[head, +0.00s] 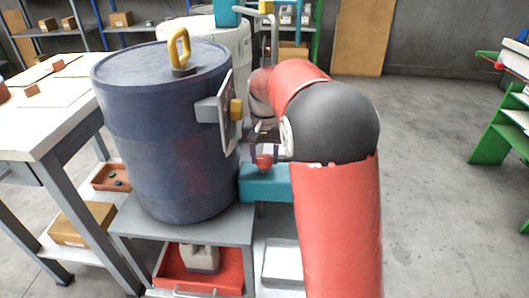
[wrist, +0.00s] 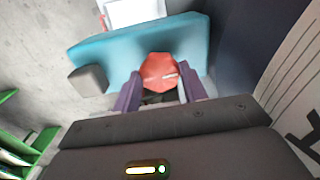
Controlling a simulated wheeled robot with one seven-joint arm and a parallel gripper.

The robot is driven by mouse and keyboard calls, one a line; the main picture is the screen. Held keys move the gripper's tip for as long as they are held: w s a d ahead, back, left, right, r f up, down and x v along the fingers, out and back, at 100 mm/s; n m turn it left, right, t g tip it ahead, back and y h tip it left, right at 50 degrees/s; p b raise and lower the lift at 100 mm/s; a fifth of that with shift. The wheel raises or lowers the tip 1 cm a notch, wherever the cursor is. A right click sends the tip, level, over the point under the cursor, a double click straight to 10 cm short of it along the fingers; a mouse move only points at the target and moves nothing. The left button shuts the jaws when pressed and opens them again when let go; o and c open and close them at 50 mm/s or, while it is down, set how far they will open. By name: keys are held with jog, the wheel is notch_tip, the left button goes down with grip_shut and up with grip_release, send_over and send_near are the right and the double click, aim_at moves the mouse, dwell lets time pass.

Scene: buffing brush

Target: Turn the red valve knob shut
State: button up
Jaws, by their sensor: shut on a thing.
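The red valve knob (head: 264,161) is small and sits at the teal block (head: 262,184), right of the big blue drum. In the wrist view the red knob (wrist: 159,72) shows as a faceted disc between the two purple fingers of my gripper (wrist: 159,90). The fingers are shut on its sides. The teal block (wrist: 110,50) lies behind the knob in that view. In the head view my gripper (head: 265,150) is partly hidden by my red and black arm. The knob's stem is hidden.
The blue drum (head: 165,130) with a yellow handle (head: 179,48) stands close to the left of my gripper, with a panel (head: 228,112) jutting from its side. A white worktable (head: 40,110) is at the left. Open floor (head: 430,200) lies to the right, with a green rack (head: 500,135) beyond.

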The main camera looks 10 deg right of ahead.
dwell(0.4)
jog(key=o, duration=1)
jog(key=shift+c, duration=0.2)
